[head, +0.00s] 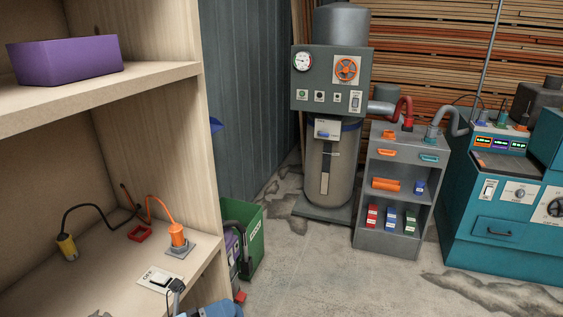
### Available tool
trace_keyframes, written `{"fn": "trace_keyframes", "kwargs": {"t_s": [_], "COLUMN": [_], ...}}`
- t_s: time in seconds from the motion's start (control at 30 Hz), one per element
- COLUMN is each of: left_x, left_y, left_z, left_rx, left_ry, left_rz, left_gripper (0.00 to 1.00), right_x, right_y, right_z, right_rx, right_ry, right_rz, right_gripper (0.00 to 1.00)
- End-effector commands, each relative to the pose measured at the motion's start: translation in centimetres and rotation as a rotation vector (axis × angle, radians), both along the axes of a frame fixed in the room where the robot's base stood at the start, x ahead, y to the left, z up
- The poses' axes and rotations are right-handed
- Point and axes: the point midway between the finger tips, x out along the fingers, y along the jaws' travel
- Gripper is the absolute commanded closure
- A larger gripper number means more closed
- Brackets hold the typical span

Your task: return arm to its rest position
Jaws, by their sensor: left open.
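The lower part of my left gripper's assembly is cut off by the bottom edge of the head view. A dark finger of my left gripper (177,289) shows over the front of the lower shelf, close to the white OFF switch plate (157,279). The gripper is open, and I see nothing held in it. A blue part beside it runs out of the picture at the bottom. My right gripper is not in view. No rest position is marked in the picture.
The wooden shelf unit (210,170) fills the left side. The floor (330,285) ahead is clear.

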Motion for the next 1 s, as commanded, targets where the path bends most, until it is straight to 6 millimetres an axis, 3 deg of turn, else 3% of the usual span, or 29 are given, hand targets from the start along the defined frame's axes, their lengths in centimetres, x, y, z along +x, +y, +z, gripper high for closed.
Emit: {"fn": "trace_keyframes", "kwargs": {"t_s": [0.17,0.27,0.4,0.63,0.7,1.0], "left_x": [-0.7,-2.7,-6.9,-14.9,-14.4,-14.5], "left_y": [3.9,6.1,8.1,9.0,9.1,9.5], "left_z": [-6.0,-11.0,-17.2,-24.0,-20.8,-14.2], "left_rx": [-0.469,-0.694,-0.937,-1.219,-1.207,-1.189], "left_ry": [0.695,1.052,1.446,1.910,1.888,1.862], "left_rz": [0.324,0.481,0.651,0.859,0.849,0.849], "left_gripper": [0.43,0.43,0.43,0.43,0.43,0.43], "right_x": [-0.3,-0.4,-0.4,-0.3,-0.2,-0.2], "right_y": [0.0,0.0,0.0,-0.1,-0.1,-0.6], "right_z": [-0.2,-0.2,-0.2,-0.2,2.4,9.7], "right_rx": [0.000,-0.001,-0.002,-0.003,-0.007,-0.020], "right_ry": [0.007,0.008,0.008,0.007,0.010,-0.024], "right_rz": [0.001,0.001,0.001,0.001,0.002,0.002], "right_gripper": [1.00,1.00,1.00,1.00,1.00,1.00]}}
